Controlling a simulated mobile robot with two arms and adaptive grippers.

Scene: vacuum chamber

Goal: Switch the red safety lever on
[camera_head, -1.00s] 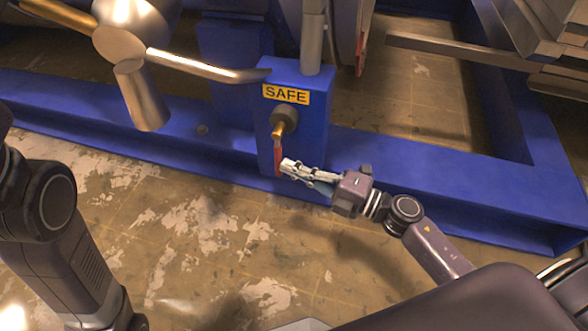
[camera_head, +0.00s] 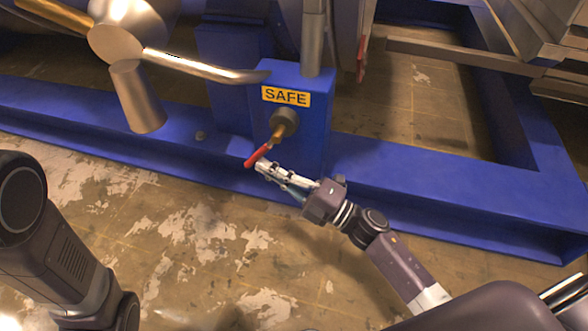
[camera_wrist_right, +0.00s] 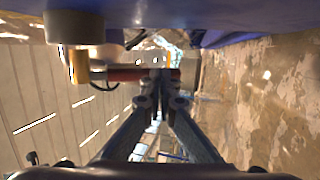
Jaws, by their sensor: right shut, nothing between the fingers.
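The red safety lever (camera_head: 257,156) hangs from a brass pivot (camera_head: 283,123) on the front of a blue post with a yellow SAFE label (camera_head: 286,96). The lever is tilted, its free end pointing down and left. My right gripper (camera_head: 262,167) is shut and empty, its fingertips at the lever's right side near the lower end, seemingly touching it. In the right wrist view the lever (camera_wrist_right: 128,74) crosses just beyond the closed fingertips (camera_wrist_right: 158,78). My left arm shows at the left edge; its gripper is out of view.
A blue frame beam (camera_head: 420,172) runs low behind the lever. A metal handwheel (camera_head: 138,60) with long spokes stands at the upper left, one spoke reaching toward the post. The worn floor (camera_head: 190,240) in front is clear.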

